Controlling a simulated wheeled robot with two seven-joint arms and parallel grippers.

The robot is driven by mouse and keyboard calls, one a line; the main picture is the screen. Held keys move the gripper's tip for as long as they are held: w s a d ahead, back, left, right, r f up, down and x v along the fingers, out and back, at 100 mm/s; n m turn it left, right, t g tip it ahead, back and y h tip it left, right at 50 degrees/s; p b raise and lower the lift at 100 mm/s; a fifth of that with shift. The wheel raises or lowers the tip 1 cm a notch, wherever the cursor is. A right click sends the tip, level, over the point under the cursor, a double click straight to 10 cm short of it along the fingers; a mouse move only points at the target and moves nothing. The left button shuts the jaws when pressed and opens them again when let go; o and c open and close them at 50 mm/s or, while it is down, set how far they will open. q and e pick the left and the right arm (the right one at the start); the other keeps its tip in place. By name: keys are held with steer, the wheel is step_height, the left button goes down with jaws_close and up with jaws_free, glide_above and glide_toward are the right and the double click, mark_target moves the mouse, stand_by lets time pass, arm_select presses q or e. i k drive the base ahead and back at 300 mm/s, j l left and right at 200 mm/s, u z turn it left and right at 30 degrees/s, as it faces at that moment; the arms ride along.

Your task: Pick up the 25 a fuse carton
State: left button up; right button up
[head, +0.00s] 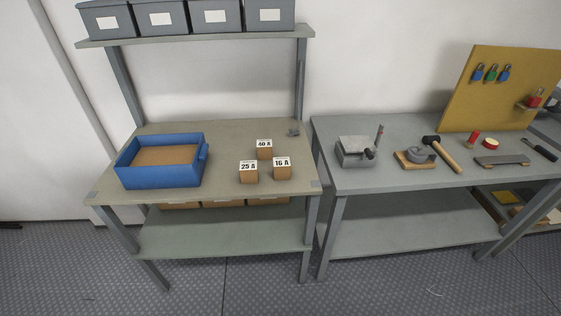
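The 25 A fuse carton (249,175) is a small brown box with a white label standing up on it, on the left table (225,205). It is the front left one of a group of three. The 16 A carton (282,171) stands close to its right, and the 40 A carton (264,151) stands behind them. Neither of my grippers shows in the head view.
A blue bin (162,178) with a brown inside stands left of the cartons. Grey boxes (209,18) line the shelf above. Table in front of the cartons is clear.

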mark_target(248, 169)
steer(key=z, duration=0.95)
steer(key=j+z, duration=0.2)
steer(key=j, duration=0.15)
steer(key=k+j+z, duration=0.25)
steer(key=j+z, duration=0.2)
steer(key=j, duration=0.2)
steer(key=k+j+z, duration=0.25)
steer(key=i+j, duration=0.05)
steer(key=i, duration=0.05)
